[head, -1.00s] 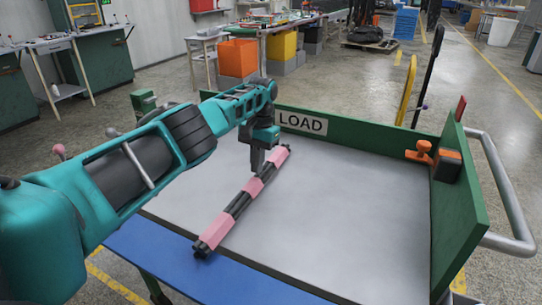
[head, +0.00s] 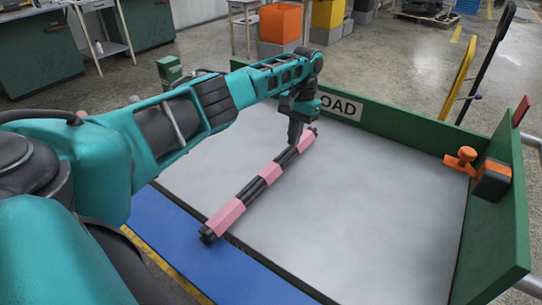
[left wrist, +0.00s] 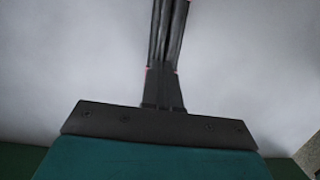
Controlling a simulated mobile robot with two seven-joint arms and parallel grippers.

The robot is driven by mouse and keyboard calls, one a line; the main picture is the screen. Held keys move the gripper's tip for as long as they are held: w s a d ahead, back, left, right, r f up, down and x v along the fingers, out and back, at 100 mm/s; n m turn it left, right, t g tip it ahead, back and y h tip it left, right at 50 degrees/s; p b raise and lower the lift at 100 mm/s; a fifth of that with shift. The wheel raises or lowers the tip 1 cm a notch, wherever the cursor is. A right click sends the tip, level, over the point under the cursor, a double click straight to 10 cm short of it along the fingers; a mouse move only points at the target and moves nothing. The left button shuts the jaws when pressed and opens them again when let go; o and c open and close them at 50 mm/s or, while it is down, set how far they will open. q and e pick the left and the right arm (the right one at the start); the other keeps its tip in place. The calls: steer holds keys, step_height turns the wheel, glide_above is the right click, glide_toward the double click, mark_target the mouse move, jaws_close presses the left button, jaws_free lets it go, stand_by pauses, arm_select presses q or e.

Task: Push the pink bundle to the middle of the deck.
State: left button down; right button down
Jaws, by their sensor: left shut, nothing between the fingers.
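The pink bundle (head: 265,183) is a long set of black hoses with pink bands. It lies slantwise on the grey deck (head: 360,210), on its left part, with its near end by the blue front edge. My left gripper (head: 294,143) points down at the bundle's far part, shut with nothing in it, close beside or touching the bundle; I cannot tell which. In the left wrist view the black hoses (left wrist: 168,35) run up from the shut fingers (left wrist: 163,90). My right gripper is not in view.
A green wall with a LOAD sign (head: 340,107) borders the deck's far side. A green end wall (head: 500,200) with an orange and black fitting (head: 478,170) stands at the right. A blue strip (head: 200,250) runs along the near edge. The deck's middle and right are clear.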

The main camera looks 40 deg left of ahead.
mark_target(270, 170)
arm_select(q)
steer(key=shift+s+p, duration=0.45)
steer(key=shift+s, duration=1.25)
steer(key=s, duration=0.7)
steer(key=shift+d+f+p, duration=0.25)
steer(key=shift+d+p, duration=0.05)
steer(key=shift+d, duration=0.05)
steer(key=shift+w+f+p, duration=0.1)
steer(key=shift+f+p, duration=0.2)
steer(key=shift+p, duration=0.2)
steer(key=shift+f, duration=0.25)
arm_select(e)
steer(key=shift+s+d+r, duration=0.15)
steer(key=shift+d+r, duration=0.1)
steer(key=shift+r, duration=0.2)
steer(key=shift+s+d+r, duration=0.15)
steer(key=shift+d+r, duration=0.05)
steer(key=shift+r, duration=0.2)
arm_select(q)
steer(key=shift+d, duration=0.1)
